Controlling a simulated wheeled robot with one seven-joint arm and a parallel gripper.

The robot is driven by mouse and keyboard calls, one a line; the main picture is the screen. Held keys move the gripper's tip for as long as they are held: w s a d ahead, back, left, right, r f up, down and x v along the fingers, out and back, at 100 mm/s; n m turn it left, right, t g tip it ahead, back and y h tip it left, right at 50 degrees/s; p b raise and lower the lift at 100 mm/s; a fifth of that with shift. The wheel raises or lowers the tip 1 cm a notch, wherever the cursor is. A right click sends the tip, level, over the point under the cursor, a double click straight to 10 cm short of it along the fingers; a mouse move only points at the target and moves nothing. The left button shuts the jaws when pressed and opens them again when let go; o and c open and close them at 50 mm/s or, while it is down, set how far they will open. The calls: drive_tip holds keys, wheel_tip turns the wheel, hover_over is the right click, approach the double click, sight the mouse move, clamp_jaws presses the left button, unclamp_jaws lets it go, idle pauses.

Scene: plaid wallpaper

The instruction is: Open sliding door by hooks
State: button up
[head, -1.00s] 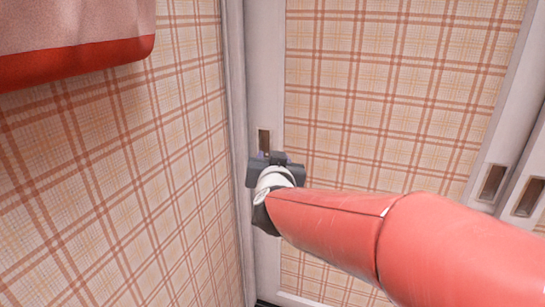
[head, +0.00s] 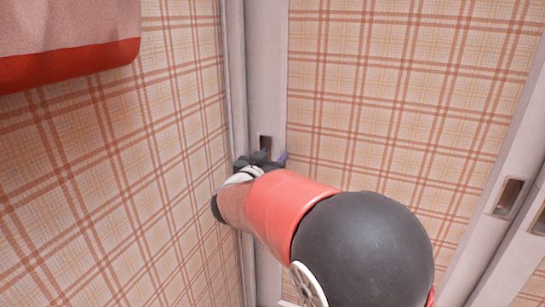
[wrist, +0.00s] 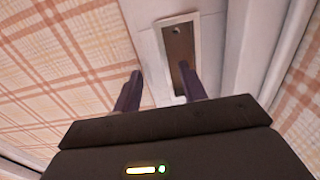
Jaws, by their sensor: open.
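The sliding door (head: 390,100) is a plaid panel in a white frame. Its left stile carries a recessed brown hook plate (head: 265,143), which also shows large in the wrist view (wrist: 178,45). My gripper (head: 268,158) is at this recess, its fingers mostly hidden by my wrist in the head view. In the wrist view my gripper (wrist: 160,82) is open with two dark fingers apart. I cannot tell whether the right finger is inside the recess.
Two more recessed plates, one (head: 509,196) on the door's right stile and one (head: 540,222) on the adjoining frame, are at the right. A plaid wall (head: 180,180) stands close on the left. A pink and red hanging item (head: 70,55) is at upper left.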

drive_tip(key=shift+w, duration=0.15)
clamp_jaws()
drive_tip(key=shift+d, duration=0.15)
